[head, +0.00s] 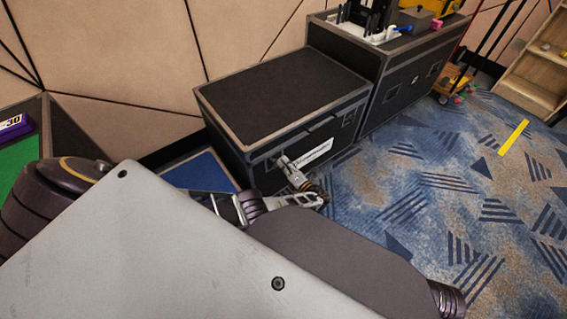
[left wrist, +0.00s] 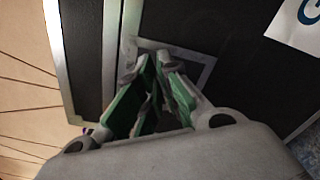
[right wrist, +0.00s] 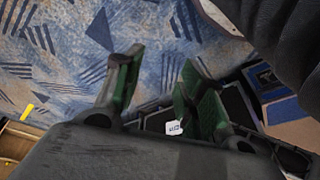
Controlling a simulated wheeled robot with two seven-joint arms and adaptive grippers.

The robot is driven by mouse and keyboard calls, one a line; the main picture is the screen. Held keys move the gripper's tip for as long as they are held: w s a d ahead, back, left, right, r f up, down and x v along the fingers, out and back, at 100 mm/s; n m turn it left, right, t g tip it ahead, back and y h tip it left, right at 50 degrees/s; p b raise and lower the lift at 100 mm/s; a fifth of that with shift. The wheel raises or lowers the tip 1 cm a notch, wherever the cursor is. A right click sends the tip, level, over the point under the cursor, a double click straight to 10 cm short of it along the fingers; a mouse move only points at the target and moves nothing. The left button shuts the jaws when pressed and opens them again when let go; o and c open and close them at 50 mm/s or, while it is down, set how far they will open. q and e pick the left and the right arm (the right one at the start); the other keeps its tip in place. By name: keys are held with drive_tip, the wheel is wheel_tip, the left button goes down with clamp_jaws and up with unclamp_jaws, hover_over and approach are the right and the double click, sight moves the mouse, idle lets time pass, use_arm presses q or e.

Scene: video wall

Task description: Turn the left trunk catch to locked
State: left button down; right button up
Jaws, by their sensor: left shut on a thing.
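The black trunk (head: 270,95) with metal edging stands in the middle of the head view, a white label (head: 305,152) on its front. My left gripper (head: 284,162) is at the front face, left of the label. In the left wrist view its green-padded fingers (left wrist: 157,62) close in on the left trunk catch, whose grey plate (left wrist: 207,70) shows beside them. The catch's turning part is mostly hidden between the fingers, so I cannot tell its angle. My right gripper (right wrist: 160,68) is open and empty above the carpet in the right wrist view.
A second, taller black case (head: 415,75) stands to the right with objects on top. A blue mat (head: 200,172) lies left of the trunk. Patterned carpet (head: 440,190) in front and to the right is free, with a yellow strip (head: 513,137). A wooden shelf (head: 535,85) stands far right.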

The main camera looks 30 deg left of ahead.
use_arm(q)
drive_tip(key=m, duration=0.3)
drive_tip(key=shift+w+f, duration=0.2)
drive_tip(key=shift+f, duration=0.05)
drive_tip(key=shift+f+m, duration=0.2)
drive_tip(key=shift+m, duration=0.7)
drive_tip(key=shift+f+m+b, duration=0.1)
drive_tip(key=shift+m+b, duration=0.25)
drive_tip(key=shift+m, duration=0.25)
use_arm(e)
drive_tip(key=shift+w+a+r, duration=0.1)
drive_tip(key=shift+r, duration=0.45)
use_arm(q)
drive_tip(key=shift+f, duration=0.1)
use_arm(e)
drive_tip(key=shift+r, duration=0.25)
drive_tip(key=shift+f, duration=0.15)
use_arm(q)
drive_tip(key=c, duration=1.6)
unclamp_jaws()
use_arm(e)
drive_tip(key=shift+f, duration=0.1)
